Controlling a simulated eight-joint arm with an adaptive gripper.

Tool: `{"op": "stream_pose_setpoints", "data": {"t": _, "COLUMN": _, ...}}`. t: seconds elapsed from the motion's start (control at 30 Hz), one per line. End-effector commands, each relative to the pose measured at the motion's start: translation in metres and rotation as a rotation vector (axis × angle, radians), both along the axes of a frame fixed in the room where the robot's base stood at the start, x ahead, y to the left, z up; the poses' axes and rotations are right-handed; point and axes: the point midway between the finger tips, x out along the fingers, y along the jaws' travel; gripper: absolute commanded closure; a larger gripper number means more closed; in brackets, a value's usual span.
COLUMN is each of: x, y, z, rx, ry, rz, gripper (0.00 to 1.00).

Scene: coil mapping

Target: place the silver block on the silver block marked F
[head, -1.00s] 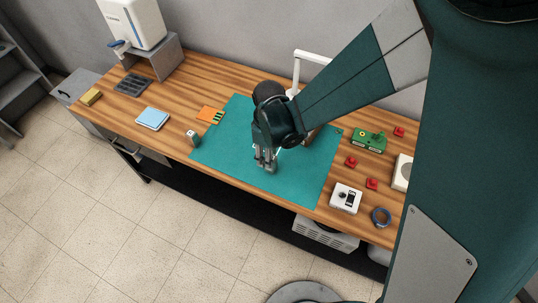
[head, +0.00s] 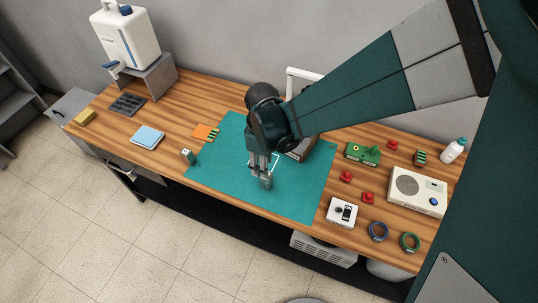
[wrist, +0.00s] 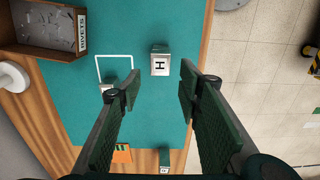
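A silver block marked H (wrist: 160,62) stands on the teal mat (wrist: 150,120), between and beyond the fingertips in the wrist view. In the head view, a silver block (head: 267,183) shows beside the fingertips. My gripper (wrist: 160,85) is open and empty; in the head view it points down over the mat (head: 260,173). A small block with a green side (head: 188,155) stands near the mat's left edge.
A box labelled RIVETS (wrist: 45,30) stands at the mat's back, partly behind my arm in the head view. Left lie an orange item (head: 204,132) and a blue pad (head: 147,137). Right are a white device (head: 341,212), red pieces and a green board (head: 363,153).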

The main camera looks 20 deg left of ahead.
Motion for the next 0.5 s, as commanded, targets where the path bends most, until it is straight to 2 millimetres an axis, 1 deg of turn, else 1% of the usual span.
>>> {"op": "stream_pose_setpoints", "data": {"t": 0.03, "x": 0.000, "y": 0.000, "z": 0.006, "rx": 0.000, "ry": 0.000, "rz": 0.000, "gripper": 0.65}}
{"op": "stream_pose_setpoints", "data": {"t": 0.3, "x": 0.000, "y": 0.000, "z": 0.038, "rx": 0.000, "ry": 0.000, "rz": 0.000, "gripper": 0.65}}
{"op": "stream_pose_setpoints", "data": {"t": 0.5, "x": 0.000, "y": 0.000, "z": 0.058, "rx": 0.000, "ry": 0.000, "rz": 0.000, "gripper": 0.65}}
